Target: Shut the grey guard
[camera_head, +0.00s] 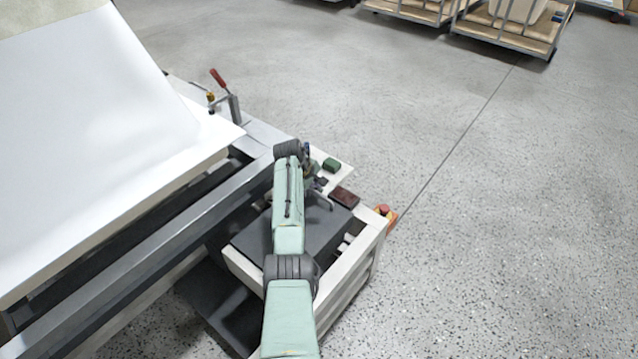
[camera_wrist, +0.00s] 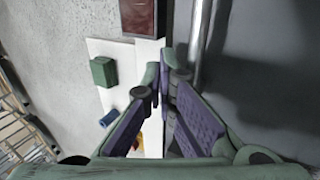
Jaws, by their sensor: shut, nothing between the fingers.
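The grey guard looks to be the dark grey panel (camera_head: 262,241) on the white-framed machine end, partly hidden under my arm. Its dark face fills the right of the wrist view (camera_wrist: 275,85). How far it stands open is hard to tell. A metal bar (camera_wrist: 197,40), perhaps its handle, runs along the panel's left side in the wrist view. My gripper (camera_wrist: 161,68) is shut and empty, its green fingers with purple pads meeting just left of the bar's near end. I cannot tell whether they touch it. In the head view my gripper (camera_head: 318,184) is small and partly hidden.
A green block (camera_head: 331,164) and a dark red block (camera_head: 344,196) sit on the white ledge beside the gripper. A red-topped orange button box (camera_head: 385,215) is on the right. A large white sheet (camera_head: 90,130) and a red-handled clamp (camera_head: 218,78) are left.

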